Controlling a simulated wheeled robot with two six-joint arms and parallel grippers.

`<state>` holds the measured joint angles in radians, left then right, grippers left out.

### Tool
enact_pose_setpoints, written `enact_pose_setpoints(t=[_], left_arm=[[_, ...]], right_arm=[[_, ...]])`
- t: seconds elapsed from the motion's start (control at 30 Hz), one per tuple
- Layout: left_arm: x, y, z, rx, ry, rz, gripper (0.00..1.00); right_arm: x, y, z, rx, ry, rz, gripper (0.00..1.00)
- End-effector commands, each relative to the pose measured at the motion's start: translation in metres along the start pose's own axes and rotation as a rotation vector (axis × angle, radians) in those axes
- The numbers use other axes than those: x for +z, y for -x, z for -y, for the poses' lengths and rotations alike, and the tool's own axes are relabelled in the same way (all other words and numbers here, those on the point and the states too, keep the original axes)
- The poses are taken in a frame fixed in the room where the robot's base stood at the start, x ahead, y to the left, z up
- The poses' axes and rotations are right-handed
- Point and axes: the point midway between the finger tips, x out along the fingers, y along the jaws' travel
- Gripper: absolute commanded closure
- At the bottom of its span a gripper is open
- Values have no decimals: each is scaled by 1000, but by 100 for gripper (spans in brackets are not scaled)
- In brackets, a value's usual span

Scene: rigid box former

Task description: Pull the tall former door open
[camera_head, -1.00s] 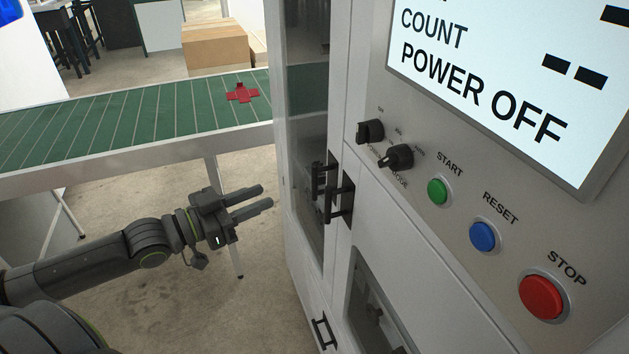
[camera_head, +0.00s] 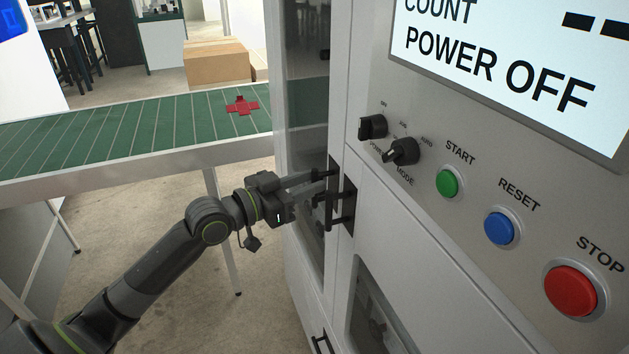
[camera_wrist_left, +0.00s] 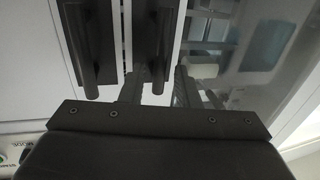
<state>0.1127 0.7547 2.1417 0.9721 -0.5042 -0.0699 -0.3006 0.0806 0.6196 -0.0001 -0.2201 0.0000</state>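The tall former door (camera_head: 305,120) is a white-framed door with a dark window, and it looks closed. Its black upright handle (camera_head: 331,206) is at its right edge; in the wrist view it is the right-hand bar (camera_wrist_left: 163,50). My left gripper (camera_head: 326,185) is at this handle. In the left wrist view its two fingers (camera_wrist_left: 160,88) are apart, with the lower end of the handle bar between them. I cannot tell whether either finger touches the bar. My right gripper is not in view.
A second black handle (camera_head: 348,205) sits close to the right on the neighbouring panel. The control panel has a green START button (camera_head: 448,183), a blue RESET button (camera_head: 501,228) and a red STOP button (camera_head: 573,291). A green conveyor (camera_head: 150,130) carries a red cross-shaped blank (camera_head: 242,105).

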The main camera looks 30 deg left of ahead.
Motion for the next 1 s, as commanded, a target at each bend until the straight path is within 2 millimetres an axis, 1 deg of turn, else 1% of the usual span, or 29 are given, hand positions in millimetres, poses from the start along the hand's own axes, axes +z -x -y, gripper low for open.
enact_pose_setpoints(t=[0.1,0.23,0.57,0.67,0.8,1.0], left_arm=[[-1,-11,0,0,2,-2,71],[-1,-17,0,1,2,-1,71],[0,-20,-1,2,0,1,71],[0,-20,-1,1,0,1,81],[0,-20,0,1,-1,0,100],[-1,-20,0,0,-1,-1,100]], right_arm=[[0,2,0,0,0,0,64],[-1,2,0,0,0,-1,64],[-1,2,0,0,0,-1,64],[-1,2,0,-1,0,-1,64],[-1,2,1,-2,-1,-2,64],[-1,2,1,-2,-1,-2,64]])
